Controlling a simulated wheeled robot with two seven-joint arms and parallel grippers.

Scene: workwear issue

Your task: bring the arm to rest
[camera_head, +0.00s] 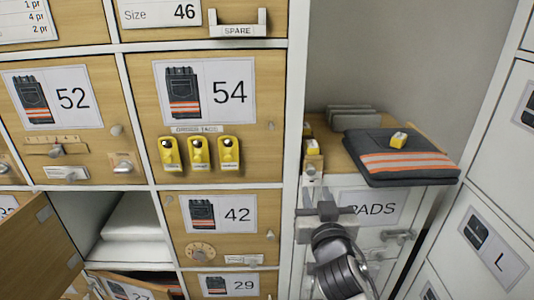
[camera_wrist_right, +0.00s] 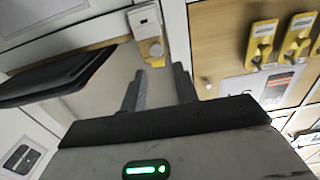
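My right gripper (camera_head: 318,192) is in front of the cabinet's upright edge, just left of the "PADS" door. In the right wrist view its two fingers (camera_wrist_right: 160,78) stand apart with nothing between them. Dark folded trousers (camera_head: 385,148) with orange stripes lie on a wooden shelf, right of and above the gripper. In the right wrist view the trousers (camera_wrist_right: 60,78) show as a dark slab at the left. My left gripper is in neither view.
Yellow tags (camera_head: 199,152) hang on locker door 54 (camera_head: 258,68). A yellow piece (camera_head: 312,147) is on the upright by the shelf. Grey pads (camera_head: 352,118) stand behind the trousers. A locker door (camera_head: 38,250) stands open at lower left, beside white folded items (camera_head: 132,218).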

